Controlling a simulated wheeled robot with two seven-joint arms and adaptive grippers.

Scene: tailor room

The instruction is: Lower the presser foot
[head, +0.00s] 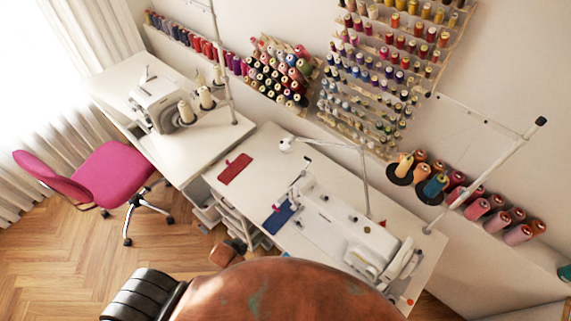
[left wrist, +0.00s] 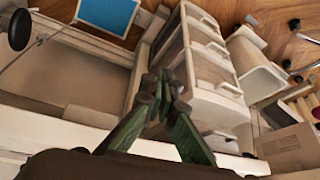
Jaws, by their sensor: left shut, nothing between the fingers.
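The white sewing machine (head: 335,225) lies on the right-hand white table, with its needle end towards the left beside a blue cloth (head: 277,217). The presser foot is too small to make out in the head view. My left gripper (head: 240,245) shows small and partly hidden at the table's front edge, below the machine's needle end and apart from it. In the left wrist view its green fingers (left wrist: 162,80) are together and empty, with the white drawers beyond them. My right gripper is in neither view.
A red cloth (head: 235,168) lies on the same table (head: 265,150). A second machine (head: 165,103) stands on the left table. A pink chair (head: 112,175) is on the floor at left. White drawers (left wrist: 215,98) stand under the table. A thread stand (head: 490,172) rises at right.

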